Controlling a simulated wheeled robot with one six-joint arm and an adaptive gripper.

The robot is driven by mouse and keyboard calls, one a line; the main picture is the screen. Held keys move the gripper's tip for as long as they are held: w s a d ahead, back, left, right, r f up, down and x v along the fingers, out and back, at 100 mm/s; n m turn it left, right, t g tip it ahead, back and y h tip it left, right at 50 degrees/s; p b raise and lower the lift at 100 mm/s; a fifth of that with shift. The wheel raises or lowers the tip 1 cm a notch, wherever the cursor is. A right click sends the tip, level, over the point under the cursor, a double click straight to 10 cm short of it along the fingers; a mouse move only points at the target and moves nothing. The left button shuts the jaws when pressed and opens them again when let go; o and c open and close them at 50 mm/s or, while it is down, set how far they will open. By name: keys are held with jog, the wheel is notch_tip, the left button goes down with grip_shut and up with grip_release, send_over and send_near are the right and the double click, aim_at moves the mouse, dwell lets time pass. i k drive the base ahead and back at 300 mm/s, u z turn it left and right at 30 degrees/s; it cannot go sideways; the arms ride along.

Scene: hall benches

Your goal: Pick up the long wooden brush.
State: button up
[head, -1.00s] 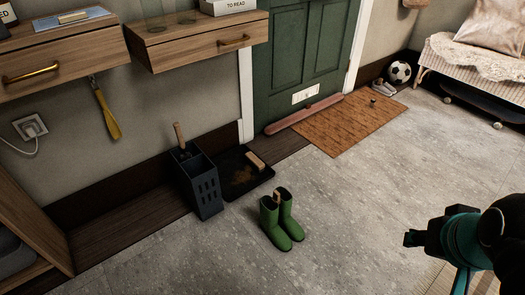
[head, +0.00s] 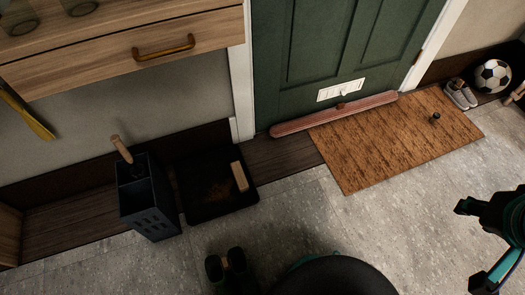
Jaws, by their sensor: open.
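A wooden handle (head: 121,148) stands up, tilted, from the dark slotted stand (head: 150,205) by the wall. Its lower end is hidden inside, so I cannot tell if it is a brush. A short, pale wooden block (head: 239,177), which may be a brush, leans at the right side of a black tray (head: 205,205) beside the stand. My gripper (head: 470,245) is open and empty at the right edge, over the floor, partly cut off by the frame. It is well apart from the stand and tray.
A wooden drawer (head: 110,62) overhangs the wall at upper left. A pink draught roll (head: 335,113) lies along the green door, behind a brown doormat (head: 390,145). Grey floor lies open between.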

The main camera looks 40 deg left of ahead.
aim_at(242, 184)
jog(key=i, duration=1.3)
jog(key=u, duration=2.65)
